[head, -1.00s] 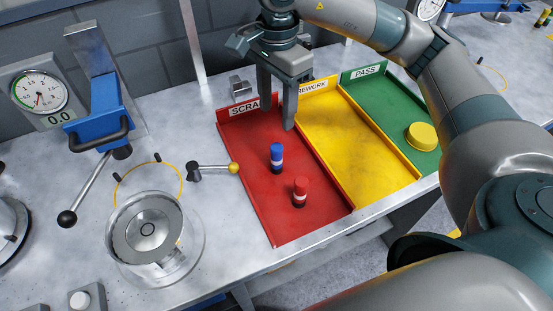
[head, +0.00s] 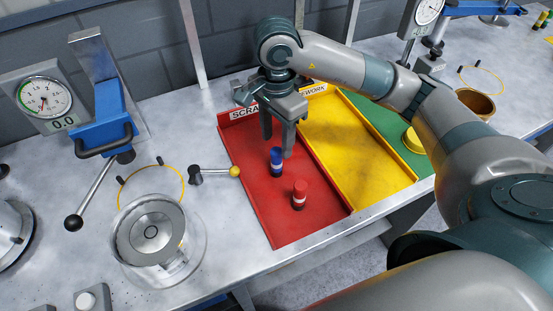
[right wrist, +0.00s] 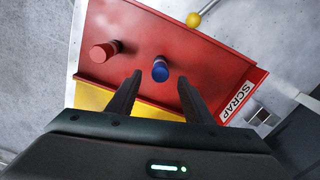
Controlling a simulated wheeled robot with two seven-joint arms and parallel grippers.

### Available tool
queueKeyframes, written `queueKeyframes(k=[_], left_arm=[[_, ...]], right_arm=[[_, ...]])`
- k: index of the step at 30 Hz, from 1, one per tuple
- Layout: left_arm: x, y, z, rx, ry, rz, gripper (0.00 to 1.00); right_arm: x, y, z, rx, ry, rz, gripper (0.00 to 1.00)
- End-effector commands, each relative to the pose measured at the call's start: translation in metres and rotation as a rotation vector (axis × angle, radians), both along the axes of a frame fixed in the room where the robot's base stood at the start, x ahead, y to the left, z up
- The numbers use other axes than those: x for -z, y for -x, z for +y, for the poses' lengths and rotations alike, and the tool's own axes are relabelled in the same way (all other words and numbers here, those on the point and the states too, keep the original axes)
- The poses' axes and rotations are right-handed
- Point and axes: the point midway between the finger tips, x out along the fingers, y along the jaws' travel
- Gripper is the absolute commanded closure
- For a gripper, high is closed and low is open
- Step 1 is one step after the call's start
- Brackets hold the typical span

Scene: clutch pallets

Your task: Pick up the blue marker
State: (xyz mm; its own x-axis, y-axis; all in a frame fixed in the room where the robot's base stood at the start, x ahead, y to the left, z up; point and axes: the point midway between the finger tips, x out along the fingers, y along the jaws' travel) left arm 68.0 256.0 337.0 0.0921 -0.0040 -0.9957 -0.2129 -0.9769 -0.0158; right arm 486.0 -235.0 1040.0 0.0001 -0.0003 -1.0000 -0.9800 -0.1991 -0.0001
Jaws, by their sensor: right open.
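The blue marker (head: 276,162) stands upright in the red SCRAP tray (head: 262,205); it has a blue cap, a white band and a dark base. A red marker (head: 299,195) stands nearer the tray's front. My right gripper (head: 277,148) points down over the red tray, open and empty, its fingers just behind and above the blue marker. In the right wrist view the blue marker (right wrist: 160,70) shows between and beyond the two open fingers (right wrist: 160,85), and the red marker (right wrist: 104,51) lies to their left. My left gripper is not in view.
A yellow REWORK tray (head: 352,150) and a green PASS tray (head: 385,125) adjoin the red one. A round clear-and-metal fixture (head: 152,233) and a dial gauge stand (head: 105,110) are further left.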

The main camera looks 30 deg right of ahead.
Motion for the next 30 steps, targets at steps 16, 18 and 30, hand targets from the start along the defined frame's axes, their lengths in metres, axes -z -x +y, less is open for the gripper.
queueKeyframes(k=[16, 18, 30], left_arm=[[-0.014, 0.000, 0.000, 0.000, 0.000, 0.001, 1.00], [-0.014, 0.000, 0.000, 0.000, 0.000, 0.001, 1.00], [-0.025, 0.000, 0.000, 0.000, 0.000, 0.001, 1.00]], right_arm=[[0.044, 0.000, 0.000, -0.001, 0.000, 0.000, 0.54], [0.044, 0.000, 0.000, -0.001, 0.000, 0.000, 0.54], [0.053, 0.001, 0.000, 0.002, 0.000, 0.004, 0.54]])
